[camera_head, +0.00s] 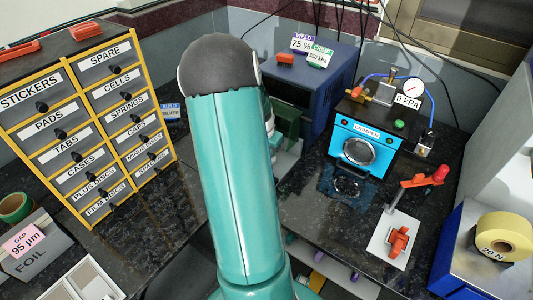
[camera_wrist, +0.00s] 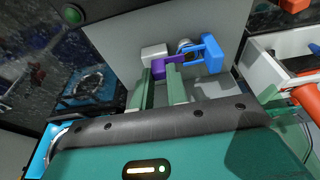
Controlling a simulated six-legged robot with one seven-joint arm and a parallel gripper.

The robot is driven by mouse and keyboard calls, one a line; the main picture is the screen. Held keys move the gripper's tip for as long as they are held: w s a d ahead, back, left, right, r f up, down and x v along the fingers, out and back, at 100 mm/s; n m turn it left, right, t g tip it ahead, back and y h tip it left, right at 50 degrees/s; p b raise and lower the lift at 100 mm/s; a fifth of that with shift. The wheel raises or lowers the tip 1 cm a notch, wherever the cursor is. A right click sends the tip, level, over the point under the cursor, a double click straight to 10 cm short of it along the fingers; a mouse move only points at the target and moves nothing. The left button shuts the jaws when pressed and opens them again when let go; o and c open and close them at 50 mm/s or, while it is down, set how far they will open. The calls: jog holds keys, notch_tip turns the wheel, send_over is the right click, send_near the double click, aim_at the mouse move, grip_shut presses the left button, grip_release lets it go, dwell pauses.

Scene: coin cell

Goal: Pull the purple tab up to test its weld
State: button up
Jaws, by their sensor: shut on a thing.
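The purple tab (camera_wrist: 173,59) shows in the wrist view, beyond my palm, running towards a blue block (camera_wrist: 212,54). My gripper (camera_wrist: 160,71) has its two green fingers on either side of the tab's near end and is shut on it. A small round metal piece (camera_wrist: 184,44) lies beside the tab and the blue block. A pale block (camera_wrist: 154,52) stands just left of the tab. The weld itself is too small to make out. In the head view my teal arm fills the middle, and I cannot make out the tab or my fingertips there.
A blue crimper (camera_head: 360,148) with a gauge reading 0 kPa stands at the back right. A red-handled lever (camera_head: 421,181) is in front of it. The welder box (camera_head: 315,75), marked 75 %, stands behind my arm. A yellow-framed drawer cabinet (camera_head: 85,125) is at left.

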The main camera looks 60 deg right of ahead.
jog(key=shift+r, duration=0.1)
dwell(0.3)
jog(key=o, duration=0.9)
jog(key=shift+c, duration=0.2)
jog(key=v, duration=1.3)
jog(key=shift+r, duration=0.4)
